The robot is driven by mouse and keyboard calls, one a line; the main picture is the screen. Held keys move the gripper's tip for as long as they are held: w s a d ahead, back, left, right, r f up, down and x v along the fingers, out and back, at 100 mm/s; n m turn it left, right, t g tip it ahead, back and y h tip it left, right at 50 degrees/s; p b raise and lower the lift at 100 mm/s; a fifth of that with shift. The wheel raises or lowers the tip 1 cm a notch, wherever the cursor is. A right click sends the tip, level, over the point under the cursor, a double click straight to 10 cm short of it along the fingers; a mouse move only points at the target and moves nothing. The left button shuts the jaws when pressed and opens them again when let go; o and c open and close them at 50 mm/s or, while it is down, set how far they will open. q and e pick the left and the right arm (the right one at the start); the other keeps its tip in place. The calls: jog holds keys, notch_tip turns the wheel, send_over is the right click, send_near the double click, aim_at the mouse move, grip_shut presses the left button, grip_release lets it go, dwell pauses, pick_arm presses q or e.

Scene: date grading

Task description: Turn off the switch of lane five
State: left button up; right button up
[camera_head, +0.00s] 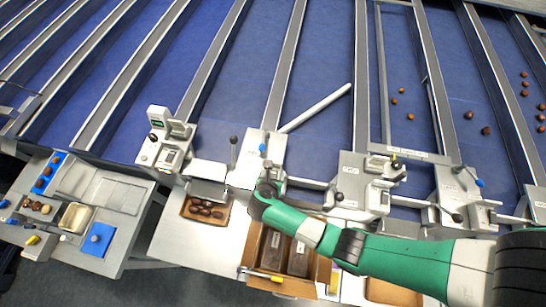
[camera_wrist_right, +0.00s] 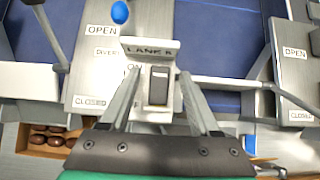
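A rocker switch (camera_wrist_right: 158,86) with a dark and light face sits in a white housing in the right wrist view, with "ON" printed beside it. Above it is a sign (camera_wrist_right: 150,49) reading "LANE" and a digit that I cannot read surely. My right gripper (camera_wrist_right: 160,100) is open, one finger on each side of the switch housing, with nothing between the fingers but the switch behind. In the head view my right gripper (camera_head: 266,187) is over the front of a lane's metal gate plate (camera_head: 254,141), hiding the switch there. My left gripper is not in view.
A blue-knobbed lever (camera_wrist_right: 120,12) stands near the sign, by "OPEN" and "CLOSED" marks. Other lane plates (camera_head: 459,190) stand to the right. A box of dates (camera_head: 183,209) and a carton (camera_head: 254,246) lie in front. A pale bar (camera_head: 317,107) crosses the blue belt.

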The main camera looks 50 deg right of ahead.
jog(key=p+v, duration=0.1)
jog(key=v, duration=1)
jog(key=shift+a+r, duration=0.25)
jog(key=shift+s, duration=0.1)
